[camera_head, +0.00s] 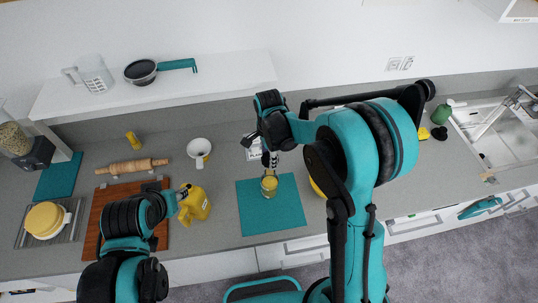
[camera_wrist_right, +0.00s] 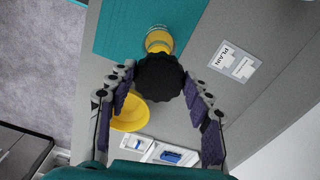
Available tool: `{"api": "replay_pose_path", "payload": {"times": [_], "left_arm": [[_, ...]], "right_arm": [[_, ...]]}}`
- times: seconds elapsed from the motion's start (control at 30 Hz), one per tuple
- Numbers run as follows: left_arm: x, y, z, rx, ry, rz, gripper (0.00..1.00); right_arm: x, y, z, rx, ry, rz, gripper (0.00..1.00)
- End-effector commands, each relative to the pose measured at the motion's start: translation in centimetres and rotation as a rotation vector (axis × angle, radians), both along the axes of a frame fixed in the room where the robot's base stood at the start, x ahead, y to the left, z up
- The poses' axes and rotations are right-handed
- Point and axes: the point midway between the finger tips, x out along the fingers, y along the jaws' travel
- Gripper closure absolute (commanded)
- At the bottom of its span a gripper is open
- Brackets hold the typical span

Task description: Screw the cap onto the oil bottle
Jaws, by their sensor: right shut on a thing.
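The oil bottle (camera_head: 269,186), clear with yellow contents, stands on a teal mat (camera_head: 285,218) in the head view. It also shows in the wrist view (camera_wrist_right: 158,38), partly hidden by the cap. My right gripper (camera_head: 269,158) is above the bottle. In the wrist view, the fingers of my right gripper (camera_wrist_right: 165,98) are on either side of a round black cap (camera_wrist_right: 160,78), shut on it. Whether the cap touches the bottle's neck is unclear. My left gripper (camera_head: 180,194) is beside a yellow jug (camera_head: 196,206); its finger opening is not clear.
A white funnel (camera_head: 199,148), a rolling pin (camera_head: 131,166) and a brown board (camera_head: 119,192) lie to the left. A yellow bowl (camera_wrist_right: 130,113) is near the right gripper. A label card (camera_wrist_right: 235,62) lies beside the mat. My right arm hides counter to the right.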

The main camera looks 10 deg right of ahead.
Motion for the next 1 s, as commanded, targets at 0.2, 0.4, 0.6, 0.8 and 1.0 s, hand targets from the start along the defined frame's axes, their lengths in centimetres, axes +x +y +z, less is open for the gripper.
{"api": "replay_pose_path", "payload": {"times": [0.2, 0.4, 0.6, 0.8, 1.0], "left_arm": [[0.0, 0.0, 0.0, 0.0, 0.0, 0.0, 0.6], [0.0, 0.0, -0.4, 0.0, 0.0, 0.0, 0.6], [0.0, 0.0, -1.7, 0.0, 0.0, 0.0, 0.6], [0.0, 0.0, -3.5, 0.0, 0.0, 0.0, 0.6], [0.0, 0.0, -5.2, 0.0, 0.0, 0.0, 0.6]], "right_arm": [[0.0, 0.0, 0.0, 0.0, 0.0, 0.0, 0.66], [0.0, 0.0, -0.1, 0.0, 0.0, 0.001, 0.66], [0.0, 0.0, -1.4, 0.0, 0.0, 0.001, 0.66], [0.0, 0.0, -3.4, 0.0, 0.0, 0.001, 0.66], [0.0, 0.0, -5.3, 0.0, 0.0, 0.001, 0.66]]}}
